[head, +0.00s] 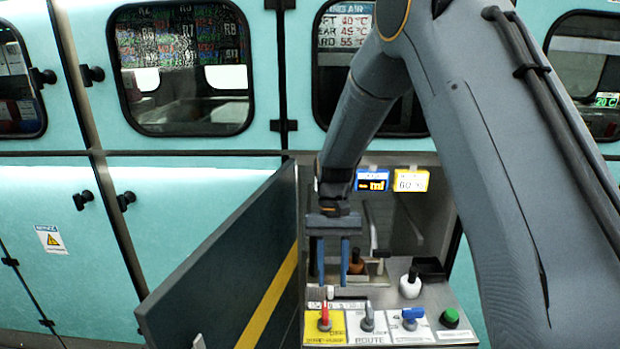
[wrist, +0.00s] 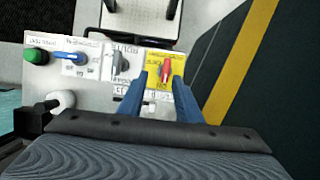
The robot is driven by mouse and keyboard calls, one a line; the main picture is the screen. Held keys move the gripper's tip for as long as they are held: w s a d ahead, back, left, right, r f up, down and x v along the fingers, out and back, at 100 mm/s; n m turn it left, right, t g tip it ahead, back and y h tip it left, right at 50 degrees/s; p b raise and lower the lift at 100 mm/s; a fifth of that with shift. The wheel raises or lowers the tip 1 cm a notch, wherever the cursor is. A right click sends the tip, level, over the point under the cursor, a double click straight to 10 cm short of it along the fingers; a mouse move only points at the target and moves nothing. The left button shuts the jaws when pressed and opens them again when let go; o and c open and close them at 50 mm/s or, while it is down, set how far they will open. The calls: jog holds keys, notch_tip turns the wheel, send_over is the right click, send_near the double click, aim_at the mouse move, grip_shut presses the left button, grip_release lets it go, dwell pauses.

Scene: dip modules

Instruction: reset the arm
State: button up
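My gripper (head: 333,277) hangs down from my arm over the control panel inside an open cabinet. Its two blue fingers stand apart with a visible gap and nothing held between them, so it is open. In the wrist view the fingers of my gripper (wrist: 160,90) point toward the panel edge. The red switch (wrist: 165,72) on a yellow plate shows between or just past the fingertips there. I cannot tell the height of the fingers above the panel.
A grey knob (head: 367,318), a blue switch (head: 410,317) and a green button (head: 450,318) line the panel's front. A white knob (head: 410,286) stands behind, near a black tray (head: 430,268). The dark cabinet door (head: 225,275) with a yellow stripe stands open to the left.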

jog(key=s+d+r+t, duration=0.2)
jog(key=s+d, duration=0.4)
jog(key=s, duration=0.2)
jog(key=s+d+r+t, duration=0.2)
jog(key=s+d+r, duration=0.1)
jog(key=s+d, duration=0.4)
jog(key=shift+s+r, duration=0.3)
jog(key=shift+s, duration=0.95)
